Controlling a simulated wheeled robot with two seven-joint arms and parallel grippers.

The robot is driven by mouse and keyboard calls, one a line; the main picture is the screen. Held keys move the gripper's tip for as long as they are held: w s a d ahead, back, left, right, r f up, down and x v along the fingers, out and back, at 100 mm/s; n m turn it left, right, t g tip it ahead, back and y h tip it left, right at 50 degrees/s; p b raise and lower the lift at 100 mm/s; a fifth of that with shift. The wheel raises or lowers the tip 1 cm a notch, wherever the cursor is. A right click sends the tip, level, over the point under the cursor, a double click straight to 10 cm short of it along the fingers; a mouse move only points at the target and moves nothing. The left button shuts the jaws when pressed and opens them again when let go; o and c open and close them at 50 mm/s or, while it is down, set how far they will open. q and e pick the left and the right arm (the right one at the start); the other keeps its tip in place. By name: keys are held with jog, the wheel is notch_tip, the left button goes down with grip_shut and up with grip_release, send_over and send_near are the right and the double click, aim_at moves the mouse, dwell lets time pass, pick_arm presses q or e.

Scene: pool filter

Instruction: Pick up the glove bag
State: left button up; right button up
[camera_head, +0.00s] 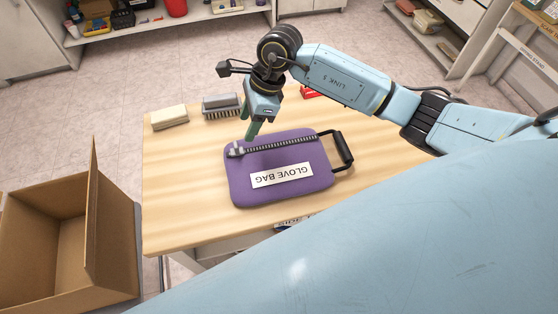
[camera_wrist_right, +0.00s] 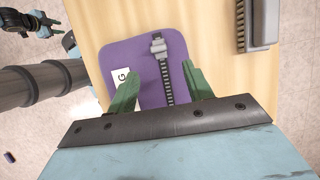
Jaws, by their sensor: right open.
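The glove bag (camera_head: 240,187) is a flat purple case lying on the wooden table, with a white "GLOVE BAG" label reading upside down. A dark zipper runs along its far side to a grey pull (camera_head: 236,151) at its left end. A black handle (camera_head: 343,150) sticks out on its right. My right gripper (camera_head: 251,131) is over the bag's far left part, near the zipper. In the right wrist view its green fingers (camera_wrist_right: 160,88) are apart, with the bag (camera_wrist_right: 144,66) and zipper showing between them. What looks like part of my left arm (camera_wrist_right: 40,24) shows small at upper left.
A grey brush (camera_head: 221,107) and a beige block (camera_head: 170,117) lie at the table's far left. A red item (camera_head: 311,92) is partly behind my right arm. An open cardboard box (camera_head: 113,240) stands left of the table (camera_head: 180,222). Shelves line the back.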

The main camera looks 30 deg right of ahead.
aim_at(240, 150)
jog(key=x, duration=0.8)
jog(key=shift+a+f, duration=0.15)
jog(key=shift+f, duration=0.1)
grip_shut()
